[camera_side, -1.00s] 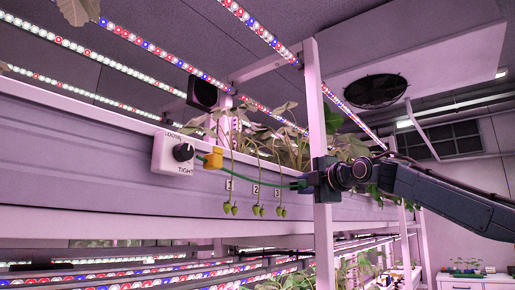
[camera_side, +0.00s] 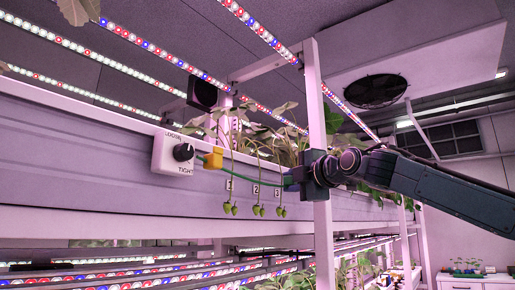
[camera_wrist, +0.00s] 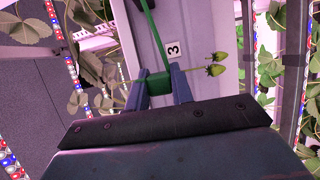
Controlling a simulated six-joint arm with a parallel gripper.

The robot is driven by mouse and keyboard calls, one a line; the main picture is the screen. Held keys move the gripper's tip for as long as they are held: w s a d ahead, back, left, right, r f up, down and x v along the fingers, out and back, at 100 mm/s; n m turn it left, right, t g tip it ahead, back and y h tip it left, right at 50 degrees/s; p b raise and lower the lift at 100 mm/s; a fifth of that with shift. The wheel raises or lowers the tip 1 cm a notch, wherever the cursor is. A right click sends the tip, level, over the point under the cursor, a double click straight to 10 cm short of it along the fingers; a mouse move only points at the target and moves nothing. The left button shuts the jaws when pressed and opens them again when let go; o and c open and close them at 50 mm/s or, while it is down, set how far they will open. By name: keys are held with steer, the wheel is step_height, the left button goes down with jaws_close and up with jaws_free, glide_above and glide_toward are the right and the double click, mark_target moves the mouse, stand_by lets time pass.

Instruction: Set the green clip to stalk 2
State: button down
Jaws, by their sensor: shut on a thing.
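My gripper (camera_side: 292,178) is just right of the numbered stalks in the side view. In the wrist view my gripper (camera_wrist: 162,79) is shut on a green block, the green clip (camera_wrist: 159,86). A green strap (camera_wrist: 152,35) runs from it up the picture, and in the side view towards a yellow block (camera_side: 213,159). Stalk 2 (camera_side: 258,165) hangs by label 2 with green berries (camera_side: 261,211) at its end, left of my gripper and apart from it. In the wrist view label 3 (camera_wrist: 173,48) and two berries (camera_wrist: 215,65) lie just beyond the jaws; I cannot pick out stalk 2.
Stalk 1 (camera_side: 231,165) and stalk 3 (camera_side: 280,200) hang on either side of stalk 2. A white box with a LOOSE–TIGHT knob (camera_side: 183,152) is on the trough wall (camera_side: 80,150). A white post (camera_side: 323,240) stands by my wrist. Leaves (camera_side: 285,130) crowd above.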

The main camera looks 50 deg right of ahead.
steer(key=a, duration=0.8)
steer(key=shift+a, duration=0.3)
stand_by(0.3)
steer(key=c, duration=1.2)
jaws_free()
steer(key=shift+s+a, duration=0.15)
steer(key=v, duration=0.7)
steer(key=shift+f, duration=0.15)
